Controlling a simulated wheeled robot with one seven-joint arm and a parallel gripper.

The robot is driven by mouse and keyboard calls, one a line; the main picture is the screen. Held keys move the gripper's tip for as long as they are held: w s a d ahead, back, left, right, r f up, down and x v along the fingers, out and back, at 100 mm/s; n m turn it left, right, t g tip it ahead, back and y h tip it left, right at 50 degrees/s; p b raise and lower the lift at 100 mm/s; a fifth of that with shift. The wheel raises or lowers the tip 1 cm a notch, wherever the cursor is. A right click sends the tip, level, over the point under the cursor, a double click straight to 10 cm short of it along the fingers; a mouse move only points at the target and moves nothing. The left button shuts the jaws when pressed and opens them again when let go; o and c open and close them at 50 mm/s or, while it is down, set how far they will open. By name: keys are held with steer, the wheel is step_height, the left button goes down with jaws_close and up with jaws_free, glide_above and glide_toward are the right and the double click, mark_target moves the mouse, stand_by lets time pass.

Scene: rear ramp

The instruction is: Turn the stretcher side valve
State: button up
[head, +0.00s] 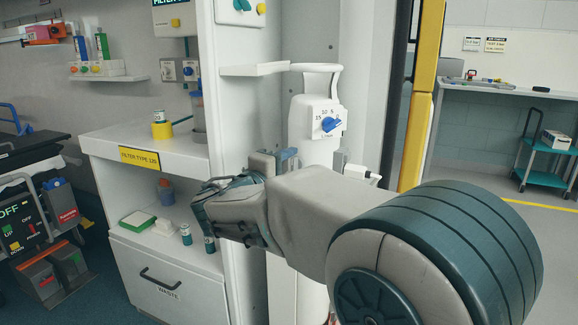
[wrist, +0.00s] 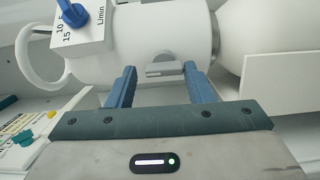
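A white cylinder unit (head: 309,144) with a looped top handle stands in the wall bay. Its front has a blue dial knob (head: 330,124) on a scale marked L/min. In the wrist view, a small grey valve (wrist: 165,68) with a flat bar handle sits on the white neck. My gripper (wrist: 161,86) is open, its two blue fingers on either side of this valve with visible gaps. In the head view, my gripper (head: 286,160) is at the cylinder's left side and hides that valve. A grey fitting (head: 341,160) shows on the cylinder's right side.
A white shelf unit (head: 140,140) with small containers and a waste drawer stands left. A small ledge (head: 253,70) juts out above my gripper. A yellow post (head: 420,110) stands right. Black equipment (head: 30,225) is at the far left.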

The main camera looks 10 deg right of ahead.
steer(key=shift+o, duration=0.6)
steer(key=shift+w+a+f, duration=0.1)
steer(key=shift+a, duration=0.05)
steer(key=p+v, duration=0.3)
steer(key=v, duration=1)
steer(key=shift+s+a, duration=0.25)
